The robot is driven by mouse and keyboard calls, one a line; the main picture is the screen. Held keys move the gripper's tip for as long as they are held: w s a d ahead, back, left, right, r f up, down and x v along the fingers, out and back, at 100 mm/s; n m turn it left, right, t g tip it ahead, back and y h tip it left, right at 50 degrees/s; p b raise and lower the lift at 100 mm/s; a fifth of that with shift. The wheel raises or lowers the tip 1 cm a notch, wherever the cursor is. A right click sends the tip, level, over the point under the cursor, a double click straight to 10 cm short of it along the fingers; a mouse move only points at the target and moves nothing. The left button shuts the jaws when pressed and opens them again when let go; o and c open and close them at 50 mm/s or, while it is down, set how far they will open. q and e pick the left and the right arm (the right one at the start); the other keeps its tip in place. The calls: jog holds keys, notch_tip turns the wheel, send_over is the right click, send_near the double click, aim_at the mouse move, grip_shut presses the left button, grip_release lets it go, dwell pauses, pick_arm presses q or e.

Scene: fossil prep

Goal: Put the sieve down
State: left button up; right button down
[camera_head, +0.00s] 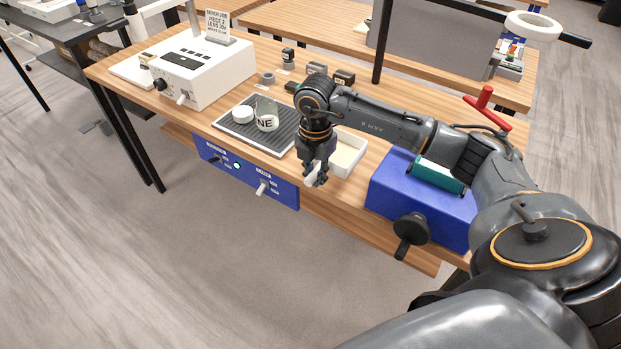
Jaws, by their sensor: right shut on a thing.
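My right gripper (316,176) points down in front of the workbench's near edge, beside the blue panel. It is shut on a small pale thing (311,181). The fingers hide most of this thing, so I cannot tell whether it is the sieve. I see no other thing that is clearly a sieve. My left gripper is not in view.
A white tray (352,150) is just behind my right gripper. A ribbed dark mat (233,130) carries a white round piece (243,115) and a lettered jar (267,121). A white control box (205,68) stands left; a blue cranked machine (400,190) stands right.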

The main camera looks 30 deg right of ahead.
aim_at(309, 187)
jog(key=w+f+p, duration=0.1)
jog(key=w+f, duration=0.2)
jog(key=f, duration=0.4)
jog(key=shift+d, duration=0.25)
jog(key=c, duration=1.8)
grip_release()
jog(key=shift+f, duration=0.15)
jog(key=o, duration=0.5)
jog(key=shift+o, duration=0.2)
